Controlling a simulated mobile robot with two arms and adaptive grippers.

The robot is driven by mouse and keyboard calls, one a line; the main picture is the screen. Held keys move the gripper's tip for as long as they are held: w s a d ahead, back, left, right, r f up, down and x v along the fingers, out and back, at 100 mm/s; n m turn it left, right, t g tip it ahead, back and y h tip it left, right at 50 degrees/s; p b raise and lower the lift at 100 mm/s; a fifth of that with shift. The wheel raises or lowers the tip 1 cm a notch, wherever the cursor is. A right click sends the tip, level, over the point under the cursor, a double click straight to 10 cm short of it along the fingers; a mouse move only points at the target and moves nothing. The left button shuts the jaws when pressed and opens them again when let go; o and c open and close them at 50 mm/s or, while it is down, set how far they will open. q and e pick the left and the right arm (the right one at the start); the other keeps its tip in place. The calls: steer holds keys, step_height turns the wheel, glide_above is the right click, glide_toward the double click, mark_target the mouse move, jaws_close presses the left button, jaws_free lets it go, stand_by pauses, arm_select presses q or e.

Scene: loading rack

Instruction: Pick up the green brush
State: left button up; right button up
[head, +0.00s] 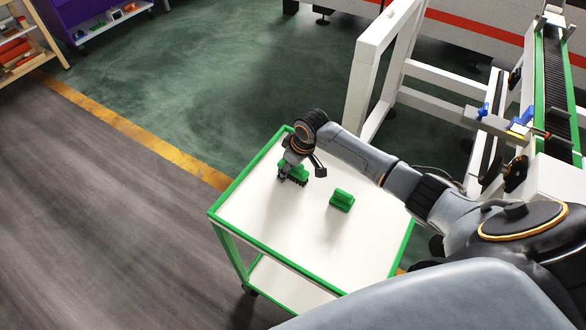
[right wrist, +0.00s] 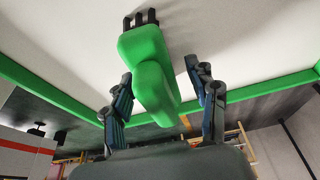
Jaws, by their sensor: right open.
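The green brush (right wrist: 152,85), with a smooth green body and short black bristles, lies on the white cart top in the right wrist view. My right gripper (right wrist: 158,74) is open, with one finger on each side of the brush. Gaps show between the fingers and the brush body. In the head view my right gripper (head: 290,170) points down over the brush (head: 302,172) near the cart's far left corner and partly hides it. My left gripper is in neither view.
A second green block-like object (head: 342,199) lies on the cart (head: 270,226), right of the brush. The cart has a raised green rim. A white frame (head: 362,80) stands behind it, and a conveyor-like rack (head: 550,90) stands at the right.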

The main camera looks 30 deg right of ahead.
steer(key=c, duration=0.3)
jaws_close()
steer(key=shift+r, duration=0.6)
steer(key=s+r, duration=0.1)
steer(key=r, duration=0.1)
steer(key=s+d+r+b, duration=0.1)
steer(key=s+r, duration=0.1)
steer(key=r, duration=0.1)
steer(key=s+d+r+b, duration=0.1)
steer(key=s+r, duration=0.1)
steer(key=r, duration=0.1)
steer(key=shift+d, duration=0.1)
steer(key=s+d+r+b, duration=0.2)
steer(key=s+d+r, duration=0.1)
steer(key=s, duration=0.5)
steer(key=shift+r, duration=0.45)
